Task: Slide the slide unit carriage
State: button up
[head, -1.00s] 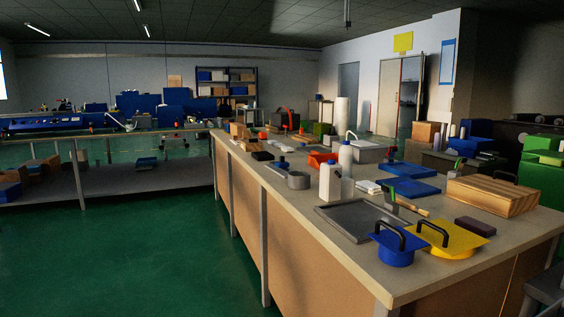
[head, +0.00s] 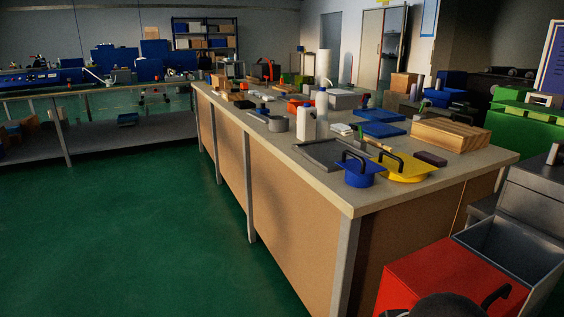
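No part in view can be surely told as the slide unit carriage. At the lower right, a red panel (head: 428,277) with a black handle (head: 496,297) fronts an open, empty-looking grey drawer-like box (head: 508,246). This box juts out from a grey cabinet (head: 535,195) and looks pulled out. Whether it is the slide unit carriage, I cannot tell. A dark rounded shape cuts into the bottom edge in front of the red panel; it may be part of my arm. My gripper's fingers do not show.
A long workbench (head: 300,190) runs away from me, holding a blue lidded pot (head: 358,175), a yellow one (head: 403,170), a grey tray (head: 322,156), white bottles (head: 306,123) and a wooden box (head: 450,135). A green unit (head: 525,130) stands right. Green floor at left is clear.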

aim_at(263, 110)
jog(key=i+j+z, duration=0.7)
jog(key=j, duration=0.15)
